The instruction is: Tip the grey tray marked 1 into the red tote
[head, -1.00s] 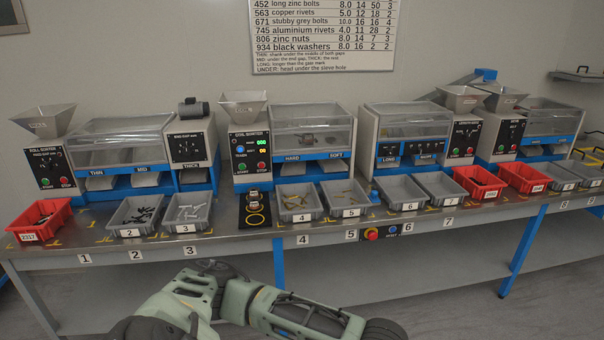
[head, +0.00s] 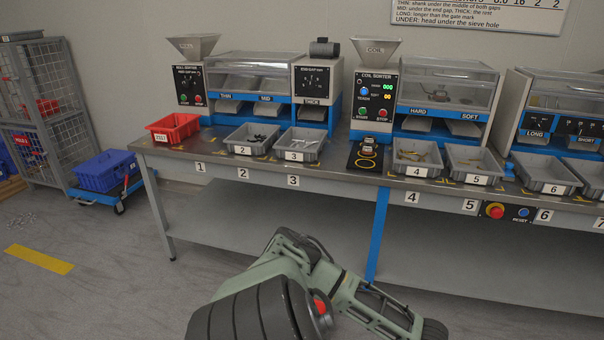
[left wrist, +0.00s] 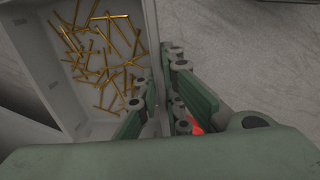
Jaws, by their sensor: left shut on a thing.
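In the left wrist view my left gripper (left wrist: 160,88) is shut on the side wall of a grey tray (left wrist: 38,70). Several long brass-coloured pins (left wrist: 103,55) lie scattered on the tray's floor. No number shows on this tray. The red tote (head: 173,128) stands at the left end of the bench, above the bench label 1, with a white tag on its front. Whether anything lies in it is too small to tell. In the head view one of my arms crosses the bottom, but no gripper shows. My right gripper is not in view.
Grey trays marked 2 (head: 265,136) and 3 (head: 284,152) stand right of the tote on the bench (head: 330,172), under the sorting machines. A blue crate (head: 100,173) on a dolly and a wire cage (head: 45,108) stand left. The floor before the bench looks clear.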

